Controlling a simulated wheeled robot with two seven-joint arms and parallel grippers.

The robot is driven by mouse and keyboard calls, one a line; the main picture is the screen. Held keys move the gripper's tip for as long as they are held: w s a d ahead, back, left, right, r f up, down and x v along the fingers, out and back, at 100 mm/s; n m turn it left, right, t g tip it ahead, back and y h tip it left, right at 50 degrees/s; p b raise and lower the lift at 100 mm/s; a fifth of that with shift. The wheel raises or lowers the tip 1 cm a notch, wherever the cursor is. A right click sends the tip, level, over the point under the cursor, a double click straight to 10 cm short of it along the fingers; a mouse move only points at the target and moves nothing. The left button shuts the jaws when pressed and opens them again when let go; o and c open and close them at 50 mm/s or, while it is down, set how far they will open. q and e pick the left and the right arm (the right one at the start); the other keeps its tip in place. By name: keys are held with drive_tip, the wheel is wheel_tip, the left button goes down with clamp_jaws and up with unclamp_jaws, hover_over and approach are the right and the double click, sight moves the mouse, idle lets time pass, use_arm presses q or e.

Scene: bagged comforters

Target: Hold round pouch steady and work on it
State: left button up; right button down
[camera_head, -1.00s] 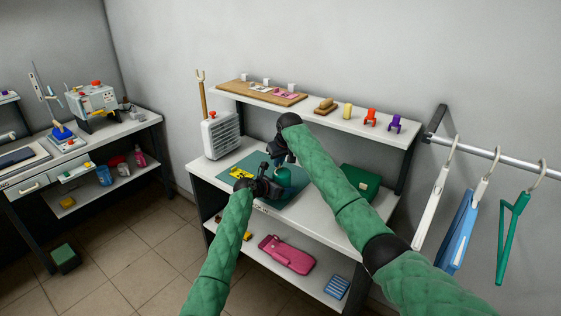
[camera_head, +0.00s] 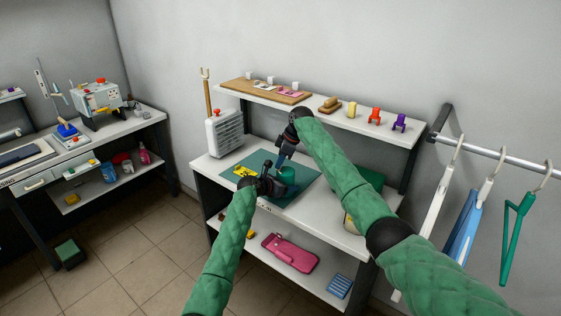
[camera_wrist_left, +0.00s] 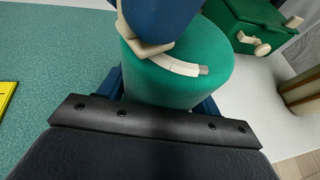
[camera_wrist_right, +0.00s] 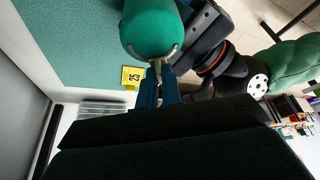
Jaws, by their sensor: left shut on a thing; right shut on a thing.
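The round green pouch (camera_head: 287,174) sits on the dark green mat (camera_head: 300,194). In the left wrist view the pouch (camera_wrist_left: 195,75) stands upright, with a pale curved band along its upper side. My left gripper (camera_head: 274,184) is shut on the pouch low down, a blue finger on either side. The tab is partly hidden by the fingers.
A yellow marked card (camera_head: 243,171) lies on the mat's left. A white heater-like box (camera_head: 225,132) stands behind it. A dark green box (camera_head: 369,179) is at the right, partly behind my right arm. The upper shelf (camera_head: 325,112) holds small coloured items.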

drive_tip(key=n, duration=0.2)
drive_tip(key=n+g, duration=0.1)
drive_tip(key=s+n+g, duration=0.1)
drive_tip(key=n, duration=0.1)
drive_tip(key=shift+d+n+h, duration=0.15)
drive_tip(key=shift+n+h, duration=0.15)
drive_tip(key=n, duration=0.2)
drive_tip(key=n+g+h, duration=0.1)
drive_tip(key=n, duration=0.1)
drive_tip(key=n+g, duration=0.1)
drive_tip(key=n, duration=0.1)
drive_tip(key=shift+s+d, duration=0.35)
drive_tip(key=shift+n, duration=0.3)
drive_tip(key=c, duration=1.6)
unclamp_jaws()
drive_tip(key=shift+s, duration=0.1)
drive_tip(key=shift+o, duration=0.2)
